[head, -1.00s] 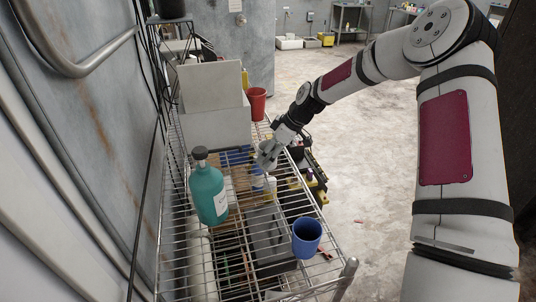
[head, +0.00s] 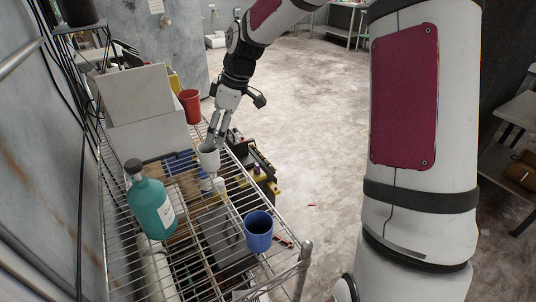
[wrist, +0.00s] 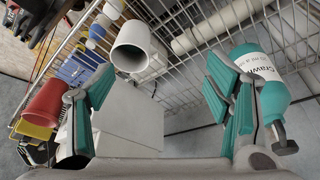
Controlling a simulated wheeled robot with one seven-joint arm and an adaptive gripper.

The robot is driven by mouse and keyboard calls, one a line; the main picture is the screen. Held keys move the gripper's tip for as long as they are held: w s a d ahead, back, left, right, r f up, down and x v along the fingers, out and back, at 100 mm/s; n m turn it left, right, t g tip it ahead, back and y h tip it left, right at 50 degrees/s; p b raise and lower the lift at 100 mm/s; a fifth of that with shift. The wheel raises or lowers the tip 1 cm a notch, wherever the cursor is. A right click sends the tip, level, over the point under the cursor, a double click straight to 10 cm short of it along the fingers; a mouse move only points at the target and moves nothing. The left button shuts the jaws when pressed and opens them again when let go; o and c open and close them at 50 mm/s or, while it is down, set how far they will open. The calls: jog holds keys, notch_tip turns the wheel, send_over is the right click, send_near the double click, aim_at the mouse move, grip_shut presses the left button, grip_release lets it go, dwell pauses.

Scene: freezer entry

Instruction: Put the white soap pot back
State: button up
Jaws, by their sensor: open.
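The white soap pot (head: 209,158) shows as a white, round, open-topped pot just below my fingertips, above or on the wire rack (head: 180,226) near its right edge. In the wrist view the pot (wrist: 132,46) shows its open mouth, beyond the fingers and closer to the left one. My gripper (head: 218,128) points down at the pot. In the wrist view its teal fingers (wrist: 160,100) are wide apart with nothing clasped between them. I cannot tell whether the pot touches a finger.
A teal bottle (head: 150,205), a blue cup (head: 258,232), a red cup (head: 190,106) and a pale box (head: 145,125) stand on the rack. A small white bottle (head: 208,186) is close below the pot. Open floor (head: 310,130) lies to the right.

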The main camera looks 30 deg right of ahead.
jog(key=s+r+m+t+h, duration=0.1)
jog(key=s+r+m, duration=0.2)
jog(key=s, duration=0.7)
jog(key=s+a+r+m+t+h, duration=0.1)
jog(key=s+r+m, duration=0.2)
jog(key=s, duration=0.8)
jog(key=s+a+r+m+h, duration=0.1)
jog(key=s+r+m, duration=0.3)
jog(key=s, duration=0.6)
notch_tip(320, 180, up, 2)
jog(key=shift+s+r+t, duration=0.1)
jog(key=shift+s+t, duration=0.05)
jog(key=shift+t, duration=0.25)
